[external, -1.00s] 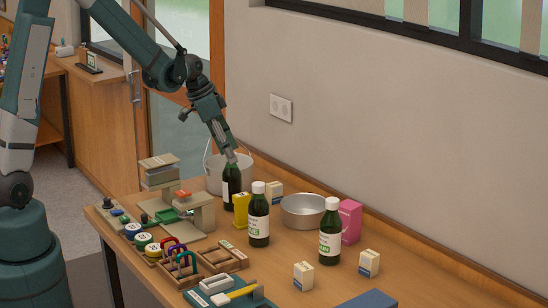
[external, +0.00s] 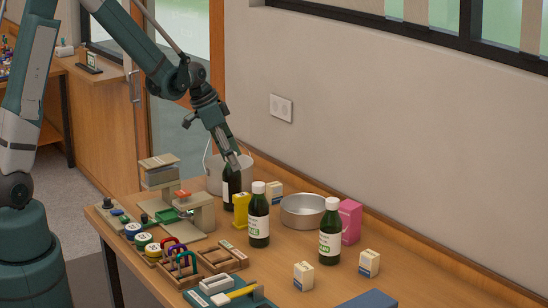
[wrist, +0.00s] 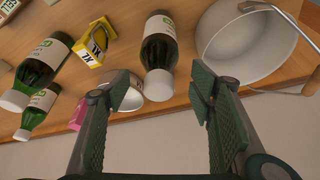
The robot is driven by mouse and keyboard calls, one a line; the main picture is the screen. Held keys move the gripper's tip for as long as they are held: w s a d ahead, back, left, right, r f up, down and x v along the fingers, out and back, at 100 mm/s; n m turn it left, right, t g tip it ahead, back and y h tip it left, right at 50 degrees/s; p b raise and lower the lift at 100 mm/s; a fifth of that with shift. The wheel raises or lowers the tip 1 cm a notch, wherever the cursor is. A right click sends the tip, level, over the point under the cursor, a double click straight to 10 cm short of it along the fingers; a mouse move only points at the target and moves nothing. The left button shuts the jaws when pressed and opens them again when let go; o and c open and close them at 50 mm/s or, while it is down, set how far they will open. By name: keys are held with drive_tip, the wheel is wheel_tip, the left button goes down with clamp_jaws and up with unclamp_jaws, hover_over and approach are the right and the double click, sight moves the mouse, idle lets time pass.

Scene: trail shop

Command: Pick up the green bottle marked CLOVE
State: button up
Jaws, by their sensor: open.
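Three dark green bottles with white caps and pale labels stand on the table. The back bottle (external: 231,186) is partly hidden by my gripper (external: 234,161), which is just above its top. In the wrist view this bottle (wrist: 158,50) stands ahead of my open, empty gripper (wrist: 162,90), its cap lined up between the fingertips. The middle bottle (external: 259,226) and right bottle (external: 330,240) stand nearer the front. In the wrist view two bottles (wrist: 36,70) (wrist: 38,112) are at the left. I cannot read CLOVE with certainty on any label.
A pale pot (external: 214,175) stands close behind the back bottle, and a yellow box (external: 241,210) is right beside it. A metal bowl (external: 303,208), pink box (external: 350,220) and small cartons (external: 304,275) are further right. A beige scale-like device (external: 200,212) is at the left.

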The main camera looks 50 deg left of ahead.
drive_tip(key=x, duration=0.5)
drive_tip(key=shift+s+f, duration=0.1)
drive_tip(key=shift+s, duration=0.05)
idle(0.7)
drive_tip(key=c, duration=1.6)
drive_tip(key=shift+o, duration=0.2)
drive_tip(key=shift+r, duration=5)
